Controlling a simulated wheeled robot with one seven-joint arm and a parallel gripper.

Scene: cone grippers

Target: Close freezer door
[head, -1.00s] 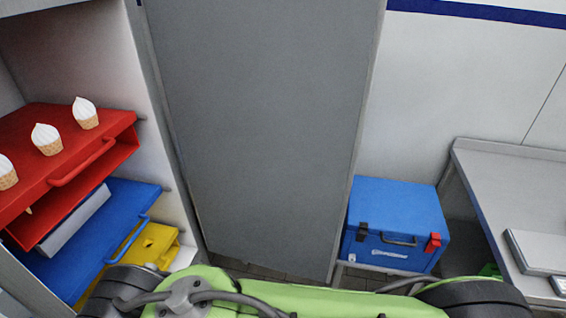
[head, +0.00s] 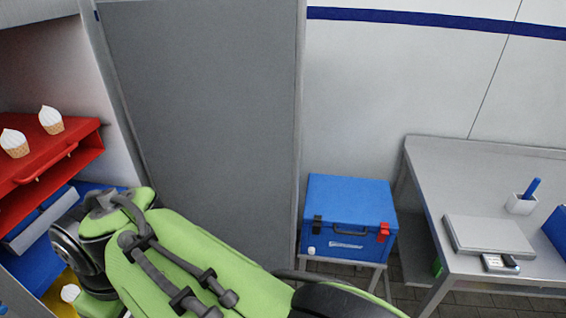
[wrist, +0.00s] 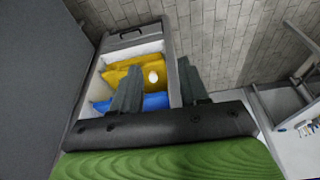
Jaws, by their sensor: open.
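The freezer (head: 40,70) stands open at the left of the head view, its white inside holding a red drawer (head: 85,153), a blue drawer (head: 25,268) and a yellow one lower down. A tall grey panel, apparently the freezer door (head: 205,110), stands beside the opening at a wide angle. In the wrist view a grey panel fills the left side. My gripper (wrist: 158,68) is open and empty there, its dark fingers in front of the white-walled opening with yellow and blue drawers. My gripper is hidden in the head view; my green arm covers the freezer's lower part.
Cones (head: 51,120) stand on the red drawer. A blue cool box (head: 350,215) sits on a low stand right of the door. A steel table (head: 470,190) with a closed laptop-like slab (head: 488,237) is farther right. Tiled floor shows between them.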

